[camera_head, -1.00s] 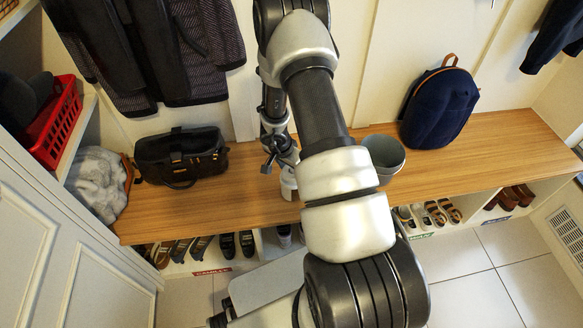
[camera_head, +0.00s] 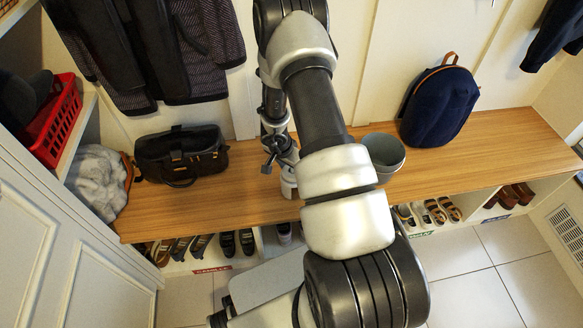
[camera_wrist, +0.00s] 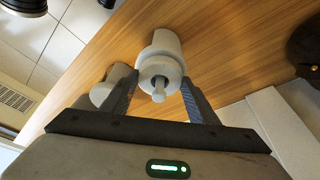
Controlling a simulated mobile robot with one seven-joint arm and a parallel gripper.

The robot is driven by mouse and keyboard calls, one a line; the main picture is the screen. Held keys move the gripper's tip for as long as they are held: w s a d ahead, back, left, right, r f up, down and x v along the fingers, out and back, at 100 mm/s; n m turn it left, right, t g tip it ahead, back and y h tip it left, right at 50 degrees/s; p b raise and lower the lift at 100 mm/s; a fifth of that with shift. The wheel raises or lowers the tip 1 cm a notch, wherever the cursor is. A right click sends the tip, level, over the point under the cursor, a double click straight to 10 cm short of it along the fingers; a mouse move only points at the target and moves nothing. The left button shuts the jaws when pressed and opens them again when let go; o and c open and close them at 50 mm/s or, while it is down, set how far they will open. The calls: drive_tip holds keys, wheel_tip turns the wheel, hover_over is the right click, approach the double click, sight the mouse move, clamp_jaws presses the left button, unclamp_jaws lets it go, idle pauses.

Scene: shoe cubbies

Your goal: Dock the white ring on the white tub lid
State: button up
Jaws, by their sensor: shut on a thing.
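My gripper (camera_wrist: 160,77) is shut on the white ring (camera_wrist: 161,68) in the wrist view, with one dark finger on each side. The white tub (camera_wrist: 164,42) stands on the wooden bench directly behind the ring, in line with it. A pale knob or peg (camera_wrist: 159,88) shows at the ring's centre. The ring covers most of the lid, so I cannot tell whether the two touch. In the head view the white tub (camera_head: 289,183) shows below my gripper (camera_head: 281,160), partly behind my arm; the ring is not clear there.
A grey bowl (camera_head: 383,154) stands right of the tub on the wooden bench (camera_head: 240,200). A black bag (camera_head: 181,155) is to the left, and a navy backpack (camera_head: 440,103) to the right. Shoes fill cubbies below. Bare bench lies between the bag and tub.

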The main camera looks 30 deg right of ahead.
drive_tip(key=shift+f, duration=0.2)
drive_tip(key=o, duration=0.8)
drive_tip(key=shift+o, duration=0.2)
drive_tip(key=shift+r, duration=0.1)
drive_tip(key=p+v, duration=1)
drive_tip(key=v, duration=0.1)
